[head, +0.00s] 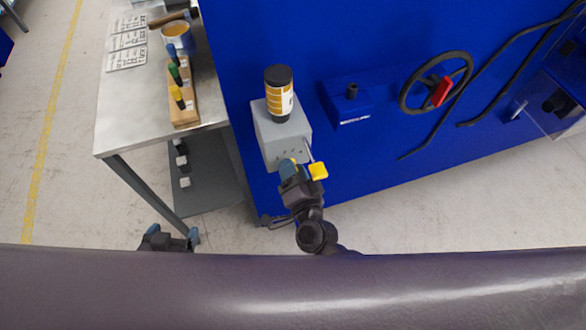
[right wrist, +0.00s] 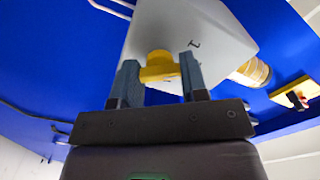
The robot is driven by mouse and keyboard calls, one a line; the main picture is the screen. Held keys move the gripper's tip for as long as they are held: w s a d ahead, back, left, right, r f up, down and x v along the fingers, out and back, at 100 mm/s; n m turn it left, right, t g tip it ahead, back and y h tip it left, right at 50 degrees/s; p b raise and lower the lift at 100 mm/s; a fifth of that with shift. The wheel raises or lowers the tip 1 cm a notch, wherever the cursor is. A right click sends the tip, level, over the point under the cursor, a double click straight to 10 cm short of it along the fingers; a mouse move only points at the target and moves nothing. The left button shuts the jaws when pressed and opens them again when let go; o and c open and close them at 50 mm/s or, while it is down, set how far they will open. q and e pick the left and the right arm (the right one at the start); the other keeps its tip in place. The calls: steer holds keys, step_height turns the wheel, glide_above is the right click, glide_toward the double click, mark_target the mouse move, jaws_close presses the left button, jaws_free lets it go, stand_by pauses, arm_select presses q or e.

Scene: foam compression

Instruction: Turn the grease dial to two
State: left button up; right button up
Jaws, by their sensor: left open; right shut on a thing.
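The grey grease box (head: 283,138) is mounted on the blue machine, with a black-capped, amber-banded canister (head: 279,94) on top. My right gripper (head: 290,168) is at the box's lower front, shut on the yellow dial (right wrist: 158,65). In the right wrist view its fingers (right wrist: 158,85) stand on either side of the dial. A yellow part (head: 318,171) also shows beside this gripper in the head view. A small dark mark is on the box face, but I cannot read the dial's setting. My left gripper (head: 172,238) is open and empty, low at the left.
A metal table (head: 120,140) at the left holds a wooden rack (head: 182,100) of coloured-handled tools, a tin (head: 176,37) and papers. A black handwheel (head: 437,82) with a red handle and dark pipes are on the blue machine. The floor between table and machine is partly open.

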steer(key=shift+m, duration=1.6)
steer(key=o, duration=0.9)
steer(key=shift+s, duration=0.1)
steer(key=v, duration=1)
steer(key=shift+s+d+b, duration=0.15)
steer(key=shift+s+b, duration=0.2)
